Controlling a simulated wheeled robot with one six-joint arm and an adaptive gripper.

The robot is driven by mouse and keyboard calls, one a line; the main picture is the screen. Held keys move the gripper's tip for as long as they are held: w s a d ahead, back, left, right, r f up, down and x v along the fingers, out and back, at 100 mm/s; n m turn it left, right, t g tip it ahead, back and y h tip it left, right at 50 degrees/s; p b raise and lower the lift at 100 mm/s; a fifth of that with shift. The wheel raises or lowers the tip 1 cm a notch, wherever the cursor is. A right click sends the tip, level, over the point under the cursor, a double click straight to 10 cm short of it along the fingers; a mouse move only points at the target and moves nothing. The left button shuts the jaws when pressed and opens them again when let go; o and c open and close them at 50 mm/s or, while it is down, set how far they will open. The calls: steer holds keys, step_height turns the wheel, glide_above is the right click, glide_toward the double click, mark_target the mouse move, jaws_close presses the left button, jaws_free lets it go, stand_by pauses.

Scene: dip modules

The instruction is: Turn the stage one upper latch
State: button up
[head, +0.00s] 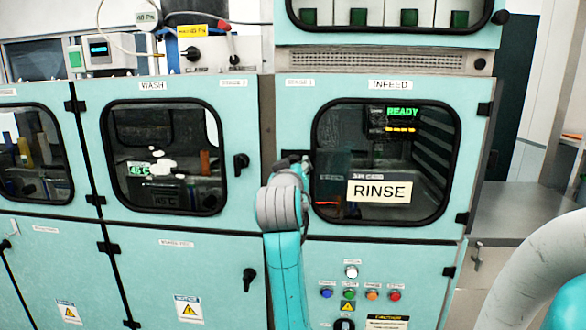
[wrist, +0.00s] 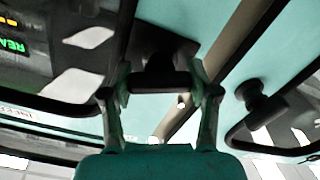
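The stage one upper latch is a dark handle at the left edge of the infeed door (head: 390,225). In the head view my gripper (head: 295,160) is at that edge and hides most of the latch. In the wrist view the dark latch handle (wrist: 160,82) lies crosswise between my two fingers. My gripper (wrist: 160,92) has one finger at each end of the handle, and both appear to touch it. The handle fills the gap between the fingertips, so my gripper looks shut on it. The door appears closed.
The wash door's latch (head: 240,162) stands to the left and also shows in the wrist view (wrist: 255,95). A lower latch (head: 250,280) is on the panel below. Coloured buttons (head: 350,293) sit below the infeed door. A metal counter (head: 520,215) is at right.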

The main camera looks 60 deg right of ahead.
steer(key=shift+c, duration=1)
steer(key=shift+m, duration=2.5)
steer(key=o, duration=1.2)
steer(key=shift+c, duration=0.2)
steer(key=shift+a, duration=0.1)
steer(key=v, duration=1.1)
steer(key=shift+s+a, duration=0.2)
steer(key=shift+a, duration=0.15)
steer(key=shift+f, duration=0.1)
